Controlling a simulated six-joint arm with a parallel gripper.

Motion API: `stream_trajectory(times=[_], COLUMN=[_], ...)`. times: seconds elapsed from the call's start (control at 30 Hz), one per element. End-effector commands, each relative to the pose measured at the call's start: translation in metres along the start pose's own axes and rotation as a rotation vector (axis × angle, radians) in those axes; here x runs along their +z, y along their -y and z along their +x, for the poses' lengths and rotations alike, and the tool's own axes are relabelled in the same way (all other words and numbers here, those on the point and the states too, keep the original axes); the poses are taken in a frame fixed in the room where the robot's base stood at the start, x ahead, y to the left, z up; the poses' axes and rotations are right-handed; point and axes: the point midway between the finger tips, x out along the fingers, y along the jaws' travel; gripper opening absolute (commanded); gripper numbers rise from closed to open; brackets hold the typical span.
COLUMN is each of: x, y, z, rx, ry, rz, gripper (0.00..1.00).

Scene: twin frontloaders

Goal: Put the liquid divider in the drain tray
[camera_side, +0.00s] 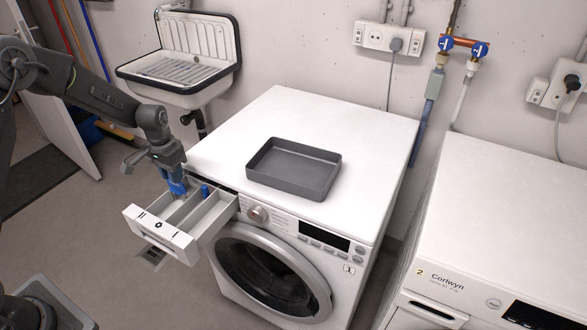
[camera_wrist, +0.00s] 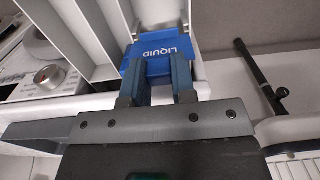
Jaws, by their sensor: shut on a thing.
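The liquid divider (camera_wrist: 148,50) is a blue piece marked LIQUID. In the wrist view it sits between white walls in a compartment of the open detergent drawer (camera_side: 160,234). My gripper (camera_wrist: 160,68) is shut on the divider's near edge. In the side view my gripper (camera_side: 176,186) points down into the drawer's left compartment, and most of the divider is hidden there. The drain tray (camera_side: 293,169) appears to be the dark grey, shallow, empty tray on top of the left washing machine, right of and above the drawer.
The drawer juts from the left washer (camera_side: 285,115), beside its dial (camera_side: 258,214). A small blue part (camera_side: 205,190) stands in the drawer near the machine. A white sink (camera_side: 185,60) hangs behind. A second washer (camera_side: 510,210) stands right. The washer top around the tray is clear.

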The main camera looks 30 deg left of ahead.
Motion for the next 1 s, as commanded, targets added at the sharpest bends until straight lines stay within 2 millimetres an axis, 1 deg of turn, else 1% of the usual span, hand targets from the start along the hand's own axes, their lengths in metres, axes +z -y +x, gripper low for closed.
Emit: stream_trajectory(times=[0.5,0.57,0.63,0.67,0.77,0.87,0.9,0.97,1.0], x=[0.000,0.000,-0.001,-0.001,-0.001,-0.001,-0.002,-0.001,-0.001], y=[0.000,0.000,0.000,0.000,0.000,0.001,0.001,0.000,0.000], z=[0.000,-0.002,-0.008,-0.013,-0.037,-0.075,-0.093,-0.118,-0.134], rx=[0.000,0.000,-0.001,-0.001,-0.003,-0.003,-0.004,-0.003,-0.003], ry=[0.000,-0.001,-0.003,-0.004,-0.008,-0.010,-0.011,-0.010,-0.010], rz=[0.000,0.000,0.000,0.000,0.000,0.000,0.000,0.000,0.000], gripper=[0.10,0.10,0.10,0.10,0.10,0.10,0.10,0.10,0.10])
